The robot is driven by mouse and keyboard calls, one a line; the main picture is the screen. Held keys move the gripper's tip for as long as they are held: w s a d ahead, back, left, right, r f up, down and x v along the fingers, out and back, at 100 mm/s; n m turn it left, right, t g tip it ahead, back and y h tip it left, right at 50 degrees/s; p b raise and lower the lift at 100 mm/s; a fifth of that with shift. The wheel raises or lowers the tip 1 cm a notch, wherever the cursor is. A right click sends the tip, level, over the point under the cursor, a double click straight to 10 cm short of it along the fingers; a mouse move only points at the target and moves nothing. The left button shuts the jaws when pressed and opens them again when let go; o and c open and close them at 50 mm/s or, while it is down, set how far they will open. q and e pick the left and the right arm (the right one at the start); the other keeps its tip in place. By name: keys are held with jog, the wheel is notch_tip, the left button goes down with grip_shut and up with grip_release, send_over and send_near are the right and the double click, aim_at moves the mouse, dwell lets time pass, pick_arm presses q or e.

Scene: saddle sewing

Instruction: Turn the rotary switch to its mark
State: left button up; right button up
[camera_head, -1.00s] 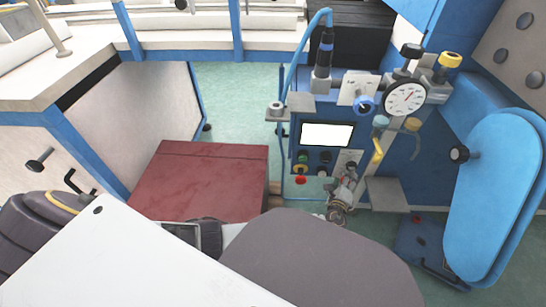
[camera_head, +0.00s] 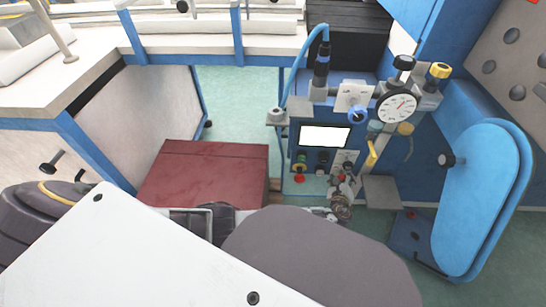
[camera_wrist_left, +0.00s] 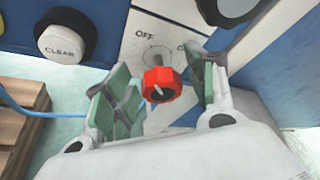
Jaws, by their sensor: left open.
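The rotary switch is a red knob (camera_wrist_left: 160,84) with a grey lever in front of a white plate (camera_wrist_left: 150,30) that reads OFF, with a partly hidden second word at right. The knob sits between the green-padded fingers of my left gripper (camera_wrist_left: 158,68) in the left wrist view. The fingers are open, one on each side, with visible gaps to the knob. In the head view my left gripper (camera_head: 342,183) is at the lower part of the blue machine's panel, and the small red knob is partly hidden by it. My right gripper is not in view.
A CLEAR button (camera_wrist_left: 61,41) sits left of the switch, and a dark round knob (camera_wrist_left: 232,5) above right. The panel also has a lit screen (camera_head: 325,136), a dial gauge (camera_head: 398,105) and a red button (camera_head: 299,178). A dark red box (camera_head: 205,180) stands left.

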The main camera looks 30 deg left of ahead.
pick_arm(q)
jog(key=shift+d+r+m+g+y+p, duration=0.15)
jog(key=shift+m+g+y+p, duration=0.45)
jog(key=shift+m, duration=0.5)
jog(key=shift+m+y, duration=0.4)
jog(key=shift+m, duration=0.3)
jog(key=shift+m+y, duration=0.3)
jog(key=shift+m, duration=0.2)
jog(key=shift+m+g, duration=0.3)
jog(key=shift+g, duration=0.1)
jog(key=shift+y, duration=0.3)
